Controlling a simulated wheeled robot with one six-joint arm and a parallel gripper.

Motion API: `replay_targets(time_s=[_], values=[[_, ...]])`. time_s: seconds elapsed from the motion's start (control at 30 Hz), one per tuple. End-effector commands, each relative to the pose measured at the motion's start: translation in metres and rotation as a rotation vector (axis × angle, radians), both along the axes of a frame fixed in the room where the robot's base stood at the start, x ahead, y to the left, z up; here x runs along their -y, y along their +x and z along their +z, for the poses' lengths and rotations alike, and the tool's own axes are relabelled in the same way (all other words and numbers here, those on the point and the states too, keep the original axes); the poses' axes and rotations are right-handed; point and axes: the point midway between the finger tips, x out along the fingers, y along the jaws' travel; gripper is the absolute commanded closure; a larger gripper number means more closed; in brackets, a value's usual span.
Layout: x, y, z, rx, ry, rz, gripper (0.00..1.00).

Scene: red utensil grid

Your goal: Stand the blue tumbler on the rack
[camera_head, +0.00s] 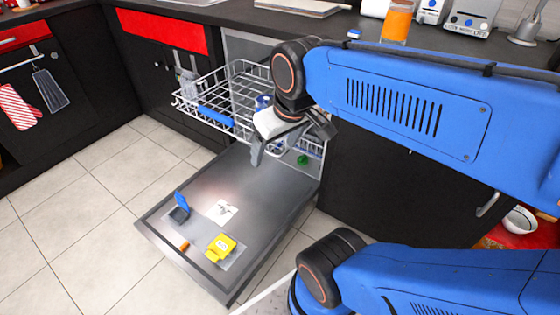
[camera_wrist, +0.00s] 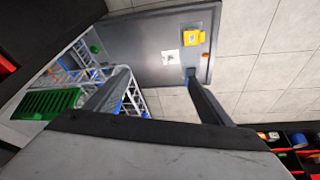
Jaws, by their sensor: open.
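My gripper (camera_head: 288,146) hangs in front of the dishwasher's pulled-out upper wire rack (camera_head: 190,99), above the lowered door. In the wrist view its two fingers (camera_wrist: 157,74) are spread apart with nothing between them. A small blue and white object (camera_head: 263,101) shows in the rack, just left of my wrist. It may be the blue tumbler, but my arm partly hides it and I cannot tell its shape or whether it stands upright. Part of the rack also shows at the left in the wrist view (camera_wrist: 75,78).
The open dishwasher door (camera_head: 255,205) carries a blue-lidded dispenser (camera_head: 180,208) and a yellow piece (camera_head: 220,247). A glass of orange drink (camera_head: 397,22) stands on the dark counter (camera_head: 225,14). A green basket (camera_wrist: 45,103) shows in the wrist view. Tiled floor at left is clear.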

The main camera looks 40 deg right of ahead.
Motion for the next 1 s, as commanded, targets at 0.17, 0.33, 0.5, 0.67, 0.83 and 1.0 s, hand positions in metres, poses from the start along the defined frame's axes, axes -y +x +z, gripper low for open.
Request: replay_targets(time_s=[0.17,0.33,0.5,0.67,0.83,1.0], values=[[-0.007,-0.024,-0.014,0.037,0.020,-0.024,0.25],[-0.008,-0.031,-0.019,0.047,0.027,-0.034,0.25],[-0.008,-0.031,-0.019,0.047,0.027,-0.034,0.25],[-0.008,-0.031,-0.019,0.047,0.027,-0.034,0.25],[-0.008,-0.030,-0.019,0.047,0.027,-0.034,0.25],[-0.008,-0.030,-0.019,0.047,0.027,-0.033,0.25]])
